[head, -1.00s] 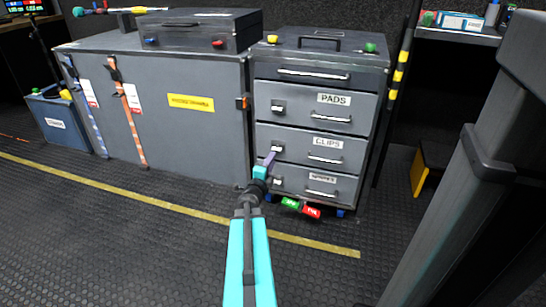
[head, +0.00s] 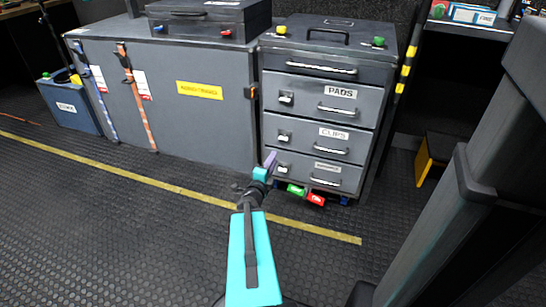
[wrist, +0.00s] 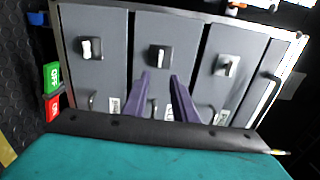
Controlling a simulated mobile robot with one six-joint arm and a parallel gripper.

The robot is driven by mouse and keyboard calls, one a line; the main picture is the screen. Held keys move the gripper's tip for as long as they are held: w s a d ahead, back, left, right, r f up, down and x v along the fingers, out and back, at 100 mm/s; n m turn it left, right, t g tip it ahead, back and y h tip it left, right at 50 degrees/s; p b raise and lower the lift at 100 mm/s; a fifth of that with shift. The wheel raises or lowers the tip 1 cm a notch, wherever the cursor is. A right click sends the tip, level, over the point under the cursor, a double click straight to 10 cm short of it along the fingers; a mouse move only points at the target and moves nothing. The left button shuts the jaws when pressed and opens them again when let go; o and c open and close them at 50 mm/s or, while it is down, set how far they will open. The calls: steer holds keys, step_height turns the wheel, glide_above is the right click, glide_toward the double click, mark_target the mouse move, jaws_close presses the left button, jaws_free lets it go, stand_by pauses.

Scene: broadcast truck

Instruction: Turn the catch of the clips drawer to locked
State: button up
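The clips drawer (head: 305,133) is the grey drawer in the middle of the labelled stack, and it is closed. Its catch (head: 283,136) is a small dark plate with a pale lever at the drawer's left side. In the wrist view the catch (wrist: 158,56) lies just beyond my fingertips, with the lever upright in that sideways picture. My gripper (wrist: 160,76) has two purple fingers spread apart with nothing between them. In the head view my gripper (head: 269,163) appears just below and left of that catch, over the edge of the bottom drawer. I see no contact.
The pads drawer (head: 305,93) above and the bottom drawer (head: 300,170) have similar catches. A large grey case (head: 180,120) stands left. The floor in front is clear.

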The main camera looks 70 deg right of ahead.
steer(key=shift+a+r+p, duration=0.1)
steer(key=shift+a+p, duration=0.25)
steer(key=shift+p, duration=0.05)
stand_by(0.5)
